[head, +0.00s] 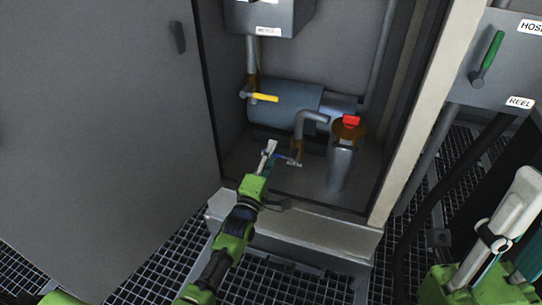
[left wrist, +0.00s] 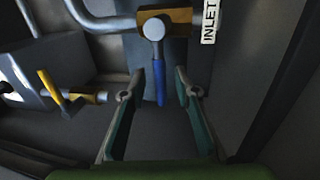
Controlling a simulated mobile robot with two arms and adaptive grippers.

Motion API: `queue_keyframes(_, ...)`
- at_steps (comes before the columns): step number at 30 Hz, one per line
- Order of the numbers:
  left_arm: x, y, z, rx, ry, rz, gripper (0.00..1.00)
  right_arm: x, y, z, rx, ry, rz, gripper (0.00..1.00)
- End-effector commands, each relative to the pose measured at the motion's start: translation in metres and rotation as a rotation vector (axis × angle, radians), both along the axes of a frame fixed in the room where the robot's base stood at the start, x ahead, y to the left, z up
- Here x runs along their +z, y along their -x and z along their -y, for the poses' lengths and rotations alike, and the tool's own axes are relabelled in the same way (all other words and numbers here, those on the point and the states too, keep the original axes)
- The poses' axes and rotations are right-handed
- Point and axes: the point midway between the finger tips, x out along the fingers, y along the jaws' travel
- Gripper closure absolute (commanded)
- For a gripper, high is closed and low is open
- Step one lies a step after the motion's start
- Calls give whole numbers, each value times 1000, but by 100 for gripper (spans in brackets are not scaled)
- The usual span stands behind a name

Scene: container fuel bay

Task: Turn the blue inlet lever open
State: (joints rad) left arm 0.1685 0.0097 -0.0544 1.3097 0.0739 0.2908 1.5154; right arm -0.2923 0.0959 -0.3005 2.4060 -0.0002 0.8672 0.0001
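The blue inlet lever (left wrist: 159,80) hangs from a round grey pivot on a brass valve body (left wrist: 180,19) in the left wrist view, beside a label reading INLET (left wrist: 210,22). In the head view the lever (head: 281,156) is small and partly hidden by my left gripper (head: 270,150), low inside the cabinet. My left gripper (left wrist: 158,94) is open. In the wrist view the lever's lower end appears between its two fingers, with a visible gap on each side. I cannot tell the exact depth.
A yellow lever (head: 264,97) sits on a pipe at the left, before a blue-grey cylinder (head: 285,104). A red-handled valve (head: 351,121) stands at the right. The cabinet door (head: 100,120) is open on the left. A green lever (head: 490,55) is outside, at the right.

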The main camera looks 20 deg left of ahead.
Motion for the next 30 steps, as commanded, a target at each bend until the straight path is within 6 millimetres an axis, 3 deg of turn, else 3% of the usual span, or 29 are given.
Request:
queue_keyframes(7, 0, -1, 0, 0, 0, -1, 71, 1, 0, 0, 0, 0, 1, 71)
queue_keyframes(8, 0, -1, 0, 0, 0, -1, 74, 1, 0, 0, 0, 1, 1, 71)
queue_keyframes(11, 0, -1, 0, 0, 0, -1, 100, 1, 0, 0, 0, 0, 1, 71)
queue_keyframes(23, 4, -1, 0, 0, -31, 1, 100, 5, 1, 0, 0, -2, 5, 71)
queue_keyframes(30, 14, -1, 0, 0, -157, 4, 100, 3, 0, 1, -1, -5, -51, 71)
